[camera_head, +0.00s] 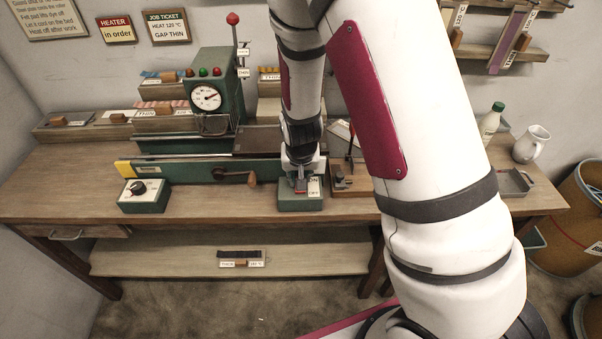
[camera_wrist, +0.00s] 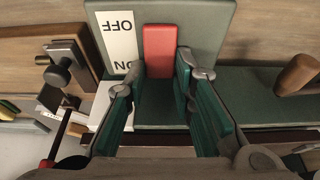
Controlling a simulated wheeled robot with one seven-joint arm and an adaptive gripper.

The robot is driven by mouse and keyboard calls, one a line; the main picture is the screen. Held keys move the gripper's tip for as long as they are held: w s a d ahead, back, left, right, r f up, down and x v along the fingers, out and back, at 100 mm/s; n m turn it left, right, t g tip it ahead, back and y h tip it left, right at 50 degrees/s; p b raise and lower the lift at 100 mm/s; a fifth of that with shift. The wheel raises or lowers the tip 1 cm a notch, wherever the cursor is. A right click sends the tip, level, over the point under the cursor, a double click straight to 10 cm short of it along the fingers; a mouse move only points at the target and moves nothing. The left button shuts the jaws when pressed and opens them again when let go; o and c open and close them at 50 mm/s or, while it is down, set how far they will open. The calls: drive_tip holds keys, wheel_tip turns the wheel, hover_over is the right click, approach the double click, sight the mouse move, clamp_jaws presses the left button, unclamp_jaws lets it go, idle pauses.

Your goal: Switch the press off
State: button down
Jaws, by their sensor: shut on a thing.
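The press (camera_head: 208,75) is a green machine with a round dial and small lamps on top, standing at the back of the bench. Its green switch box (camera_head: 301,204) sits at the bench front, with a red switch (camera_head: 300,186) beside an ON/OFF label (camera_head: 314,187). In the wrist view the red switch (camera_wrist: 160,50) stands between my fingertips, beside the upside-down label (camera_wrist: 118,42), whose OFF end is at the top. My gripper (camera_wrist: 158,80) points down at the box and is shut on the red switch. I cannot tell which way the switch is set.
A crank handle (camera_head: 235,176) sticks out left of the box. A dark knob on a second green box (camera_head: 145,197) is further left. A wooden base with a small clamp (camera_head: 344,180) stands close on the right. A bottle (camera_head: 491,120) and a white jug (camera_head: 531,144) are far right.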

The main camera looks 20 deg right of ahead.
idle(0.4)
drive_tip(key=c, duration=1.4)
unclamp_jaws()
drive_tip(key=shift+o, duration=0.2)
drive_tip(key=v, duration=1.2)
drive_tip(key=shift+s, duration=0.25)
drive_tip(key=shift+a, duration=0.1)
drive_tip(key=s+d+r+n+t+y, duration=0.1)
drive_tip(key=s+r+n, duration=0.2)
drive_tip(key=s+r, duration=1.6)
drive_tip(key=s, duration=0.2)
drive_tip(key=shift+s+d+r+n, duration=0.3)
drive_tip(key=shift+d+r, duration=0.1)
